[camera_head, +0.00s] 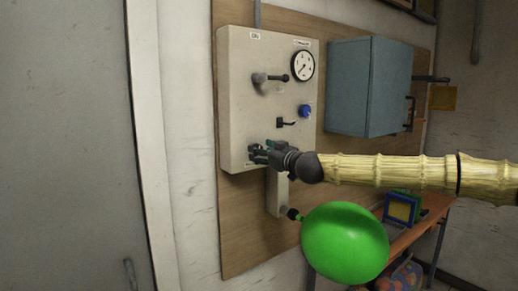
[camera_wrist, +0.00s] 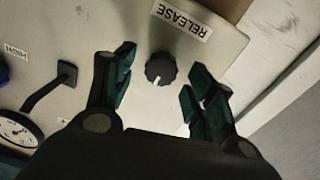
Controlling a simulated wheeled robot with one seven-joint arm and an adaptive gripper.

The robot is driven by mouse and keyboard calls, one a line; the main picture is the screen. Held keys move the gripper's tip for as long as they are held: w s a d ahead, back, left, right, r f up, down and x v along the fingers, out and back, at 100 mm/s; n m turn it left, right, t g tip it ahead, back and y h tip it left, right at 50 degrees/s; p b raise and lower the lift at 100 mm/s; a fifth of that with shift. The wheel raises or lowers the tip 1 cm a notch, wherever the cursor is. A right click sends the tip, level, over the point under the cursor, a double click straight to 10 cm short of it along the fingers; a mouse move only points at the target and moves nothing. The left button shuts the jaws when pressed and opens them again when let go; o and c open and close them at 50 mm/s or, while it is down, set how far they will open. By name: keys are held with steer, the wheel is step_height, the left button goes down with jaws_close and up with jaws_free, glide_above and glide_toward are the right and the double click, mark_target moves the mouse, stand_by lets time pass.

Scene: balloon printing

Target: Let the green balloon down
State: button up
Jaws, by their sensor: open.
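The green balloon (camera_head: 345,243) is inflated and hangs at the black nozzle (camera_head: 293,214) below the grey control panel (camera_head: 238,110). My gripper (camera_head: 258,155) is at the lower part of the panel in the head view. In the wrist view my gripper (camera_wrist: 158,85) is open, with one finger on each side of a black knob (camera_wrist: 160,69). A gap shows between the knob and both fingers. The knob has a white pointer mark and sits beside a label reading RELEASE (camera_wrist: 181,19). In the head view my gripper hides the knob.
The panel also has a gauge (camera_head: 303,65), an upper lever (camera_head: 270,77), a blue knob (camera_head: 305,111) and a small black lever (camera_head: 286,123). A blue-grey cabinet (camera_head: 368,86) is to the right. A wooden table (camera_head: 425,222) stands behind the balloon.

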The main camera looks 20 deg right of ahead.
steer(key=shift+p+x, duration=0.3)
steer(key=shift+x, duration=0.6)
